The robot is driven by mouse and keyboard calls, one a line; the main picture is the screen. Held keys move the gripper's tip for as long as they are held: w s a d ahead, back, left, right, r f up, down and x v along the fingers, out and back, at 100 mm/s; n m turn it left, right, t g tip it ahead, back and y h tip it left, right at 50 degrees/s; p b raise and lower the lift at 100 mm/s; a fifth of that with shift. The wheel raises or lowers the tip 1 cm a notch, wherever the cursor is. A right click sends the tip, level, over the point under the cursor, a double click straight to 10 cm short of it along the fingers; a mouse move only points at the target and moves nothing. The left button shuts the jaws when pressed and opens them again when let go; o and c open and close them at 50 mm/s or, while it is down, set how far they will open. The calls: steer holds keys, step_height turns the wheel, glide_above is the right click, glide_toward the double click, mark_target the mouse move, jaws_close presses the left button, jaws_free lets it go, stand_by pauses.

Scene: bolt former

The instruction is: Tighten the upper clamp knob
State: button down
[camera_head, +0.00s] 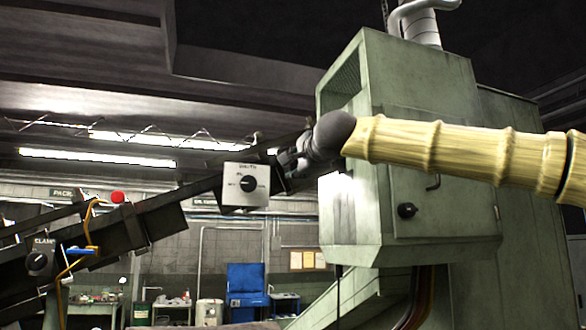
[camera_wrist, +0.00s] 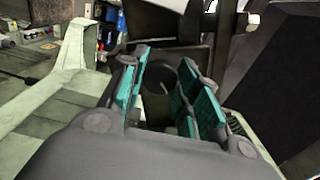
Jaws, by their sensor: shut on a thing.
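My gripper (camera_head: 288,160) reaches in from the right to the upper end of the dark sloping rail. In the wrist view my gripper (camera_wrist: 160,92) has its teal pads on either side of a dark round knob (camera_wrist: 187,74) and is shut on it. This appears to be the upper clamp knob; in the head view my gripper and wrist hide it. A second black knob (camera_head: 38,262) sits at the lower left of the rail, beside a partly readable "CLAMP" label.
A white panel with a black dial (camera_head: 248,184) stands just left of my gripper. The green machine cabinet (camera_head: 440,165) is close behind my arm. A red button (camera_head: 117,197) and a blue-handled part (camera_head: 80,251) are on the rail at left.

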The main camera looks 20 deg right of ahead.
steer(key=shift+r+n+p, duration=0.1)
steer(key=shift+n+p, duration=0.3)
steer(key=shift+p, duration=0.1)
steer(key=n+p, duration=0.1)
steer(key=n, duration=0.1)
steer(key=n+p, duration=0.1)
steer(key=shift+f+n+p, duration=0.2)
steer(key=shift+n+p, duration=0.1)
steer(key=shift+n, duration=3.1)
steer(key=c, duration=0.9)
jaws_free()
steer(key=shift+s, duration=0.1)
